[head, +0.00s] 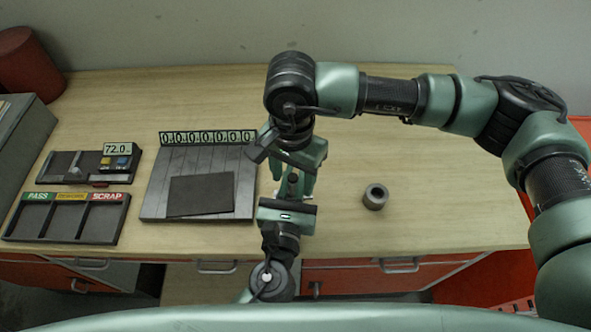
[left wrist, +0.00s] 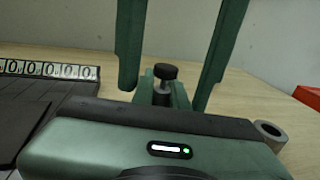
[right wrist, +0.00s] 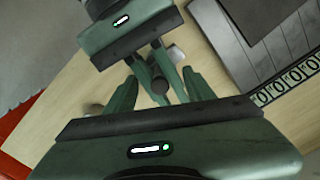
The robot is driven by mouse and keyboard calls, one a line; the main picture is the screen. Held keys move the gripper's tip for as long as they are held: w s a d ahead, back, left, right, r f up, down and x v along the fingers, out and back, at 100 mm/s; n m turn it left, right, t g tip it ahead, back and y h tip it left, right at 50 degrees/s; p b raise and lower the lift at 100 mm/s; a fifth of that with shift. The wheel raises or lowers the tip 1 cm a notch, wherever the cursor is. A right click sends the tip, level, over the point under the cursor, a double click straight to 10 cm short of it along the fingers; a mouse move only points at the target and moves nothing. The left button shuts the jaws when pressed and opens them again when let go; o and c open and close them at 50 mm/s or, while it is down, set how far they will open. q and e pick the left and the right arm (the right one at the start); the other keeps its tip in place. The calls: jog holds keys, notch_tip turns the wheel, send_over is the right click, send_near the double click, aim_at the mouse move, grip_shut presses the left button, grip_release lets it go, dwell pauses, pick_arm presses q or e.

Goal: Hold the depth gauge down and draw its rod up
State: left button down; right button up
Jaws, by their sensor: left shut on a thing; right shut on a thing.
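The depth gauge stands on the table between my two grippers, with its dark round rod knob (left wrist: 166,71) above a dark body (left wrist: 161,97). The knob (right wrist: 160,87) also shows in the right wrist view. My left gripper (head: 291,184) comes from the near side and is shut on the gauge body, low down. My right gripper (head: 296,176) reaches down from above, its fingers on either side of the knob; it is shut on the knob, though the contact is hard to see. In the head view the grippers hide most of the gauge.
A grey ring (head: 375,196) stands on the table to the right. To the left are a grey slatted board with a dark plate (head: 201,194), a counter strip (head: 207,138), a display tray (head: 64,168) and a PASS/SCRAP tray (head: 66,238).

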jog(key=shift+w+r, duration=0.1)
jog(key=shift+r, duration=0.85)
grip_shut()
jog(key=shift+r, duration=0.3)
jog(key=o, duration=1.2)
grip_release()
jog(key=shift+c, duration=0.2)
